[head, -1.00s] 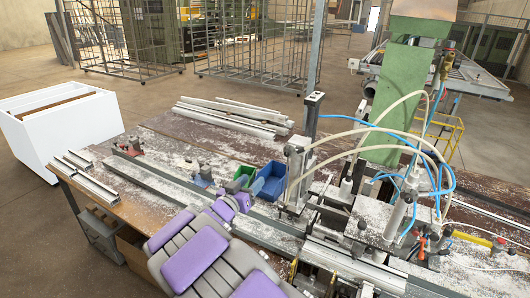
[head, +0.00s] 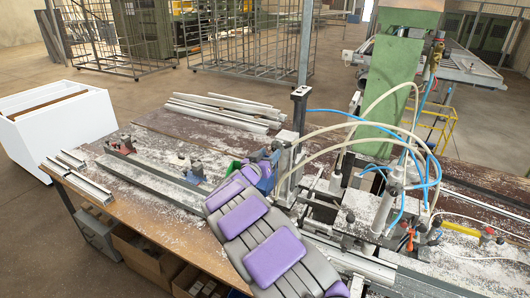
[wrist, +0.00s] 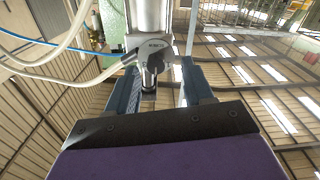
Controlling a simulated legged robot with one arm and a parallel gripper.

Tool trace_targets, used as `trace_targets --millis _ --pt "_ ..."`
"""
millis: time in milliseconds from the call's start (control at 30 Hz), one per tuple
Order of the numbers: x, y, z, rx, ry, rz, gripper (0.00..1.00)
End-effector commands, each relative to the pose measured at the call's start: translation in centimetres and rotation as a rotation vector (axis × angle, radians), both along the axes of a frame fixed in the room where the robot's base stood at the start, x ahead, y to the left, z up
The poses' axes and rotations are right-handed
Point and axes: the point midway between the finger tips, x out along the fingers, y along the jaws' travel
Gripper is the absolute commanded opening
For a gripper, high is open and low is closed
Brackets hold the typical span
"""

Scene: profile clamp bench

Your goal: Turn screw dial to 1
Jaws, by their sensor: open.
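A grey fitting with a dark, knob-like end (wrist: 150,75) hangs below a silver cylinder (wrist: 150,20) in the wrist view. It carries small lettering that I cannot read, and I cannot tell whether it is the screw dial or what it is set to. My gripper (wrist: 160,88) is open, with its dark blue fingers to the left and right of the knob-like end. I see no clear contact. In the head view my gripper (head: 268,160) is small beside the upright clamp cylinder (head: 286,150), and my arm hides part of the bench there.
Pale hoses loop over the clamp bench (head: 150,215) from the clamp unit (head: 375,210) at right. Aluminium profiles (head: 222,110) lie at the back. A white cabinet (head: 62,135) stands at far left.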

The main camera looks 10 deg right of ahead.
Motion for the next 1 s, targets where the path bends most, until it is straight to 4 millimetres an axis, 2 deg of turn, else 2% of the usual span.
trace_targets --millis 67,233,400,567,600,800,1000 --pt "0.8 -0.7 0.0 -0.001 0.001 -0.004 0.52" --pt "1.8 0.5 -0.2 -0.015 0.0 -0.004 0.52" --pt "2.1 1.1 -0.2 -0.022 0.001 -0.006 0.52" --pt "2.0 0.6 -0.1 -0.017 -0.001 -0.003 0.52" --pt "2.0 0.4 -0.1 -0.015 -0.001 -0.001 0.56" --pt "2.1 -0.4 -0.1 -0.01 0.0 -0.001 0.37" --pt "2.0 0.4 -0.1 -0.015 -0.001 -0.003 0.17"
